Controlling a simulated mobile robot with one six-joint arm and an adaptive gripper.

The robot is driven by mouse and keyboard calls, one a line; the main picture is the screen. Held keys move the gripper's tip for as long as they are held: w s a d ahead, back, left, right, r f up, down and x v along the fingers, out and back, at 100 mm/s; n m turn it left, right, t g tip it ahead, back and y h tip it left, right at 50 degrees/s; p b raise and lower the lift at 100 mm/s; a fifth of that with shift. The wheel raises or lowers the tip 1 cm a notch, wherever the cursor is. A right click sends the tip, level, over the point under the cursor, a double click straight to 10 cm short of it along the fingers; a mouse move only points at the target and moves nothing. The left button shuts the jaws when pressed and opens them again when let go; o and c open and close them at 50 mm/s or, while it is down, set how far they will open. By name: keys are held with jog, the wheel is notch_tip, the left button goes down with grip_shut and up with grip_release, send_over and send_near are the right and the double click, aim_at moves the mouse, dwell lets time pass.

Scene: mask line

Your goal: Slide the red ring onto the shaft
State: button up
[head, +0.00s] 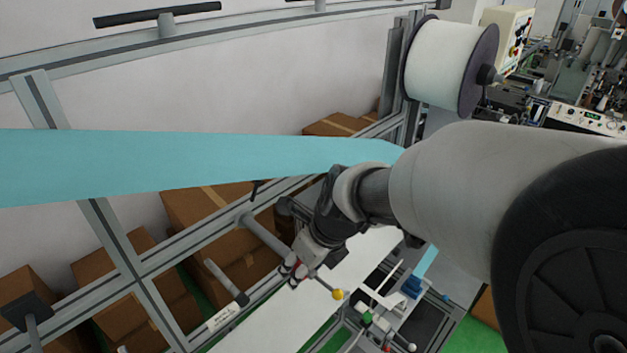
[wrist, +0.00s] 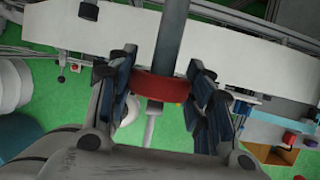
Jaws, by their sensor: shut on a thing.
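In the wrist view the red ring (wrist: 160,84) sits between the two fingers of my gripper (wrist: 160,88), which is shut on it. The grey shaft (wrist: 172,38) comes down from the top and meets the ring. I cannot tell whether its end is inside the ring or only behind it. A thinner light rod (wrist: 152,122) shows below the ring. In the head view my gripper (head: 294,270) is at the lower middle, close to the end of a grey shaft (head: 265,236) on the frame. The ring is mostly hidden there.
A second grey rod (head: 225,281) sticks out of the metal frame to the left. Cardboard boxes (head: 205,215) stand behind the frame. A yellow knob (head: 338,294) is just right of my gripper.

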aim_at(263, 230)
jog(key=shift+w+a+p, duration=1.15)
jog(key=shift+w+a, duration=0.35)
jog(key=shift+a, duration=0.2)
jog(key=shift+a, duration=0.1)
jog(key=shift+w+a+p, duration=1.55)
jog(key=shift+a+p, duration=0.1)
jog(key=shift+p, duration=0.05)
jog(key=shift+w+a, duration=0.1)
jog(key=shift+w+a, duration=0.85)
jog(key=shift+a, duration=0.1)
jog(key=shift+w+a, duration=0.25)
jog(key=shift+f, duration=0.3)
